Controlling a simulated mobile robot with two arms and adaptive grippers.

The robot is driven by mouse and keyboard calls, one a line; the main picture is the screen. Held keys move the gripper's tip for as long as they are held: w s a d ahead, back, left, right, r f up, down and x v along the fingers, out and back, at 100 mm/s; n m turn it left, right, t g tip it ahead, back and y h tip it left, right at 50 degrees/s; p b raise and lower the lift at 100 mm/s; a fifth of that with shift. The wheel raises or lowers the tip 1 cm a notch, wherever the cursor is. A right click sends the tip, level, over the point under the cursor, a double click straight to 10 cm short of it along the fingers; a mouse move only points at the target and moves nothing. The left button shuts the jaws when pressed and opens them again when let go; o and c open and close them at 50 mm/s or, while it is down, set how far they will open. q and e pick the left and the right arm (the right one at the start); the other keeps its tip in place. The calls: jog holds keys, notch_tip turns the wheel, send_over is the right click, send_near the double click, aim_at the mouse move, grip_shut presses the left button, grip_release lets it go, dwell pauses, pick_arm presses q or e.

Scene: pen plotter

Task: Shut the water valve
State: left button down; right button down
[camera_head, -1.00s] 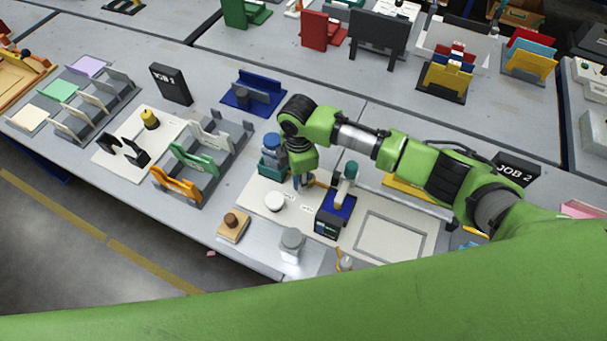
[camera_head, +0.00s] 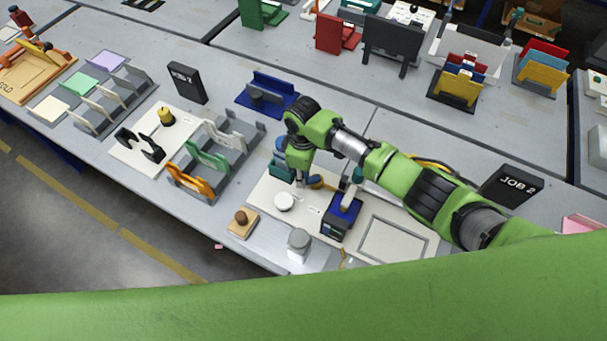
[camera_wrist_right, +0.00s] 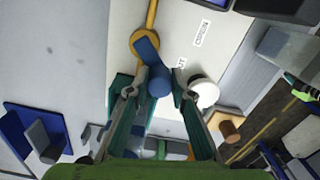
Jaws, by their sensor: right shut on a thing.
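The water valve has a round brass body (camera_wrist_right: 146,42) on a brass pipe (camera_wrist_right: 152,12). A blue lever with a blue round knob (camera_wrist_right: 160,83) reaches from the body toward my right gripper. My right gripper (camera_wrist_right: 157,93) is shut on the blue knob, one finger on each side. The lever lies at a slight angle to the pipe in the right wrist view. In the head view my right gripper (camera_head: 303,180) is at the left end of the brass pipe (camera_head: 319,183) and hides most of the valve. My left gripper is not in view.
A white round knob (camera_head: 284,201) sits on the pale board close to the gripper. A teal holder (camera_head: 281,172) with a blue item stands just behind it. A dark blue device (camera_head: 341,216) is to the right. A grey jar (camera_head: 299,244) stands in front.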

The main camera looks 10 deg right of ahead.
jog(key=shift+w, duration=0.1)
dwell(0.3)
jog(key=c, duration=1.8)
grip_release()
notch_tip(320, 180, up, 12)
jog(key=shift+r, duration=0.1)
